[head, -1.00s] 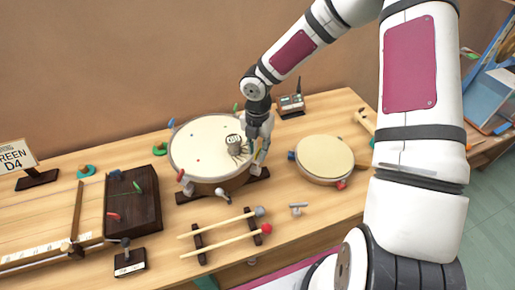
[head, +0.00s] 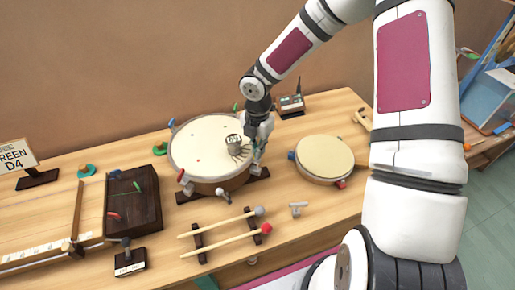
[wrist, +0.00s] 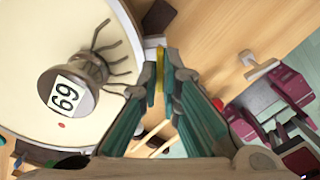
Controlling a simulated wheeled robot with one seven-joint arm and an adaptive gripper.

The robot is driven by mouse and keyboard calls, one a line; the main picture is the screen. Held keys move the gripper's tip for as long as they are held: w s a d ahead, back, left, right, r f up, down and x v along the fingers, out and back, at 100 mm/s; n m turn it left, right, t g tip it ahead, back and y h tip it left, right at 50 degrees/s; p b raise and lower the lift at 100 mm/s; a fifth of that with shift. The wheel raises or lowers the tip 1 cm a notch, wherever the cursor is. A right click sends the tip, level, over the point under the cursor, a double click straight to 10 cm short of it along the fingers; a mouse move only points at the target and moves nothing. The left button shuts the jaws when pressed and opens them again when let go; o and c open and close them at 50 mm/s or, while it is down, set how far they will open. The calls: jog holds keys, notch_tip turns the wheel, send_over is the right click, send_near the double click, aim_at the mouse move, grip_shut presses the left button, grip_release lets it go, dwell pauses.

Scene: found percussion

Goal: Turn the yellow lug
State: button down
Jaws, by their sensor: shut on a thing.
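The large drum (head: 205,140) with a pale head stands on a dark base on the table. Its yellow lug (wrist: 160,62) shows in the wrist view as a small yellow piece at the drum's rim, between my fingertips. My gripper (wrist: 161,70) is shut on the yellow lug, fingers pointing at the rim. In the head view my gripper (head: 257,150) is at the drum's right edge and hides most of the lug. A blue lug (head: 172,123) and a red lug (head: 180,175) sit elsewhere on this drum.
A grey metal piece with thin legs (head: 235,144) stands on the drum head, close to my fingers; its top reads 69 in the wrist view. A smaller drum (head: 325,157) stands to the right. A T-shaped key (head: 298,208) and two mallets (head: 218,228) lie in front.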

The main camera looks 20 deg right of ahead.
jog(key=m, duration=2.2)
jog(key=shift+m, duration=0.3)
jog(key=m, duration=0.3)
jog(key=shift+m, duration=2.2)
